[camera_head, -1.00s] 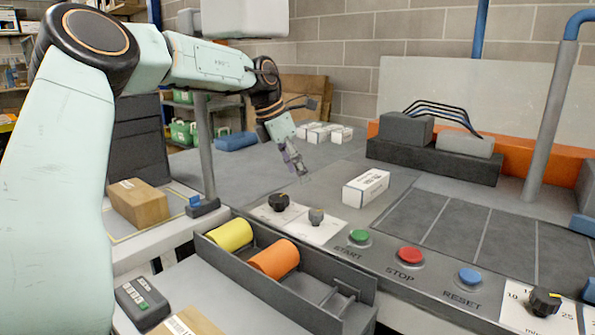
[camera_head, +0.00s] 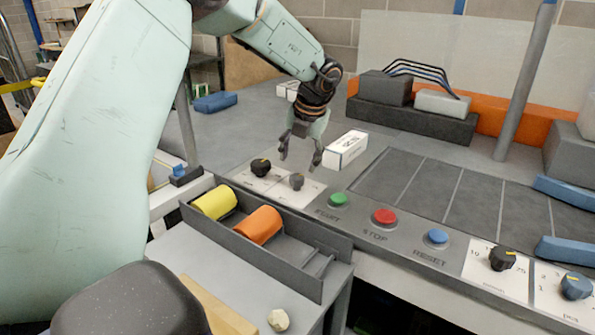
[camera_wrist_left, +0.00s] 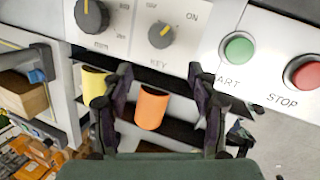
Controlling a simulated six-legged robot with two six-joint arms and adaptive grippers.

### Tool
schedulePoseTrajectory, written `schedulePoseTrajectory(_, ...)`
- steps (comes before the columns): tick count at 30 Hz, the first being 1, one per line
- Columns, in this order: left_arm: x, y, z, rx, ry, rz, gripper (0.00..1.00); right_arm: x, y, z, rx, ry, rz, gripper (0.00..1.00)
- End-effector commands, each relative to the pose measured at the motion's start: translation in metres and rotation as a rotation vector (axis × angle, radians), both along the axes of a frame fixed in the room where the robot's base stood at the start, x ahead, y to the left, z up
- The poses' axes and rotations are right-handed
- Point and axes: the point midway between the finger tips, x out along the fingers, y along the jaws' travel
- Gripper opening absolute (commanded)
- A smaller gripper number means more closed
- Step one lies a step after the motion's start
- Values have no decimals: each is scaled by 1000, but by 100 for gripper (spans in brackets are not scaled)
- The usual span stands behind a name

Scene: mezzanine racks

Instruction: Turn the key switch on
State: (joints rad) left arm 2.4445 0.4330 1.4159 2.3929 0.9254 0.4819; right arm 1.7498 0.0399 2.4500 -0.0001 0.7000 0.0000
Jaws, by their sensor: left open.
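The key switch is a grey knob (camera_head: 297,181) on a white plate on the front panel, between a black knob and the green button. In the left wrist view the grey knob (camera_wrist_left: 161,35) sits above the word KEY, with ON printed to its upper right. Its yellow mark tilts slightly right of straight up in that view. My left gripper (camera_head: 300,160) is open and empty, pointing down just above and behind the knob, apart from it. In the left wrist view its fingers (camera_wrist_left: 158,78) are spread below the knob. My right gripper is not in view.
A black knob (camera_head: 261,168) stands left of the key switch; green START (camera_head: 338,199), red STOP (camera_head: 384,216) and blue RESET (camera_head: 438,236) buttons lie right. A white box (camera_head: 345,150) stands close behind. A grey tray (camera_head: 290,270) holds yellow and orange cylinders in front.

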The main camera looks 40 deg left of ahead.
Motion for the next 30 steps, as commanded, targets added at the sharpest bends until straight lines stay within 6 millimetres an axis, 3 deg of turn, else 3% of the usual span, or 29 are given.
schedulePoseTrajectory(15, 12, 0, -1, -27, -287, 661, 59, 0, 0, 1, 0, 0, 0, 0)
schedulePoseTrajectory(22, 13, 2, -6, -41, -315, 743, 59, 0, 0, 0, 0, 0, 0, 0)
schedulePoseTrajectory(30, 19, 15, -44, -40, -312, 743, 59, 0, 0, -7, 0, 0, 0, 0)
